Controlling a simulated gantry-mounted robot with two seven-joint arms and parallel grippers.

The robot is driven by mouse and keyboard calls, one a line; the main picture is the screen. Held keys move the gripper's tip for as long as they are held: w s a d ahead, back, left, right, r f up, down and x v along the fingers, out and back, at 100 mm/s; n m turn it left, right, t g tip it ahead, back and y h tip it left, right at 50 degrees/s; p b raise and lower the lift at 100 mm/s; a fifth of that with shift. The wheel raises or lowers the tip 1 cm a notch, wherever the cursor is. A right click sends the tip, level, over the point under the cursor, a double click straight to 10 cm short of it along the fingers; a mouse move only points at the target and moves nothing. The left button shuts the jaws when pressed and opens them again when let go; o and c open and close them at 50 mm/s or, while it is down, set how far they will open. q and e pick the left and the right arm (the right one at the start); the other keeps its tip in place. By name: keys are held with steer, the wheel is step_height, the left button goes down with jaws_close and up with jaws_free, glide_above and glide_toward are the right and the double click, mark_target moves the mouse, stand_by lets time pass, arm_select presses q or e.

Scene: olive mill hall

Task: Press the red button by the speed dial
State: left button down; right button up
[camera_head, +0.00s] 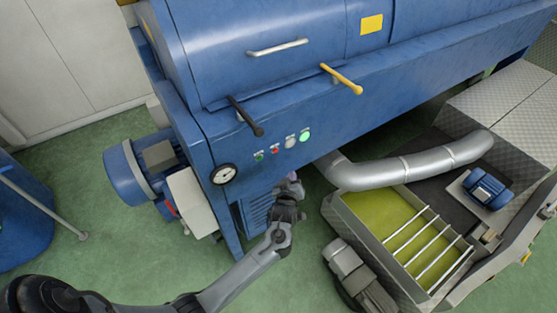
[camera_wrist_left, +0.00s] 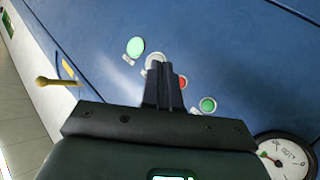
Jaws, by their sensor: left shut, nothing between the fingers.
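The red button (camera_head: 275,150) is on the front of the blue machine, between a green button (camera_head: 259,155) and a pale round dial (camera_head: 290,142). My left gripper (camera_head: 291,178) is shut and empty, below this row in the head view with a gap in the picture. In the left wrist view the shut fingers (camera_wrist_left: 164,68) cover part of the dial (camera_wrist_left: 154,60) and the left edge of the red button (camera_wrist_left: 183,82). I see no contact with either. My right gripper is not in view.
A lit green lamp (camera_head: 305,135) and a round gauge (camera_head: 223,173) flank the row. Black (camera_head: 245,117) and yellow (camera_head: 342,79) handles stick out above. A silver pipe (camera_head: 415,165) and an olive-green tank (camera_head: 385,225) lie to the right.

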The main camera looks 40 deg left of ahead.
mark_target(276, 151)
arm_select(q)
steer(key=shift+w+d+r, duration=0.1)
steer(key=shift+w+r, duration=0.2)
steer(key=shift+w, duration=0.2)
steer(key=w+a+b, duration=0.2)
steer(key=a+b, duration=0.1)
steer(key=a, duration=0.5)
steer(key=shift+w+a, duration=0.2)
steer(key=shift+a, duration=0.05)
stand_by(0.9)
stand_by(0.7)
steer(key=shift+a, duration=0.15)
stand_by(0.5)
